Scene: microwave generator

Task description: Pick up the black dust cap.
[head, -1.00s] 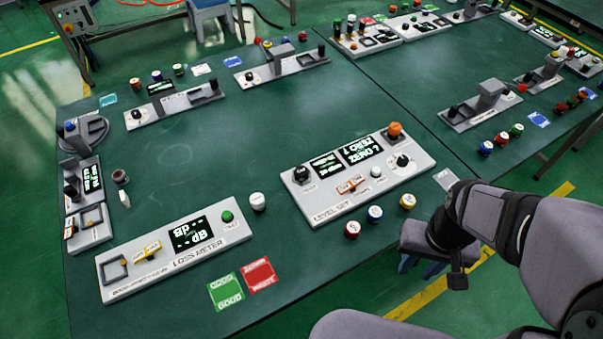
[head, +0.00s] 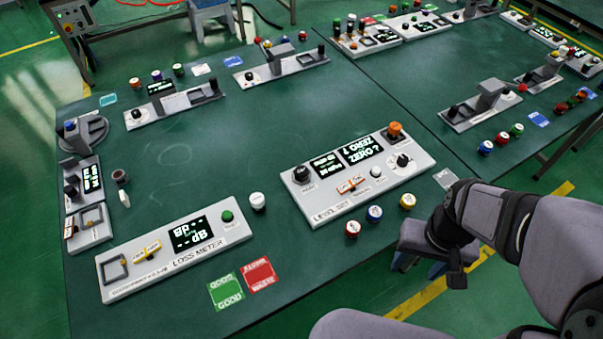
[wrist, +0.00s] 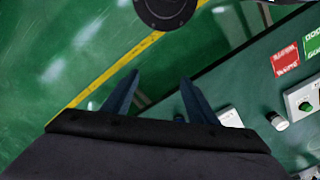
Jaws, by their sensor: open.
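My gripper (wrist: 159,75) is open in the wrist view. Its two bluish fingers stand apart with nothing held between them, over the floor beside the table edge. In the head view my gripper (head: 419,270) hangs at the near right, off the table's front edge. I cannot single out a black dust cap for certain. A small dark grey, round piece (head: 120,177) stands loose on the table at the left, far from my gripper. A white-topped cylinder (head: 257,201) stands between the two near panels and also shows in the wrist view (wrist: 277,121).
The loss meter panel (head: 212,255) and the level set panel (head: 325,208) stand near the front. Red, white and yellow caps (head: 375,213) line the level set panel's near side. Green and red cards (head: 226,292) lie at the front edge. The table's middle (head: 240,135) is clear.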

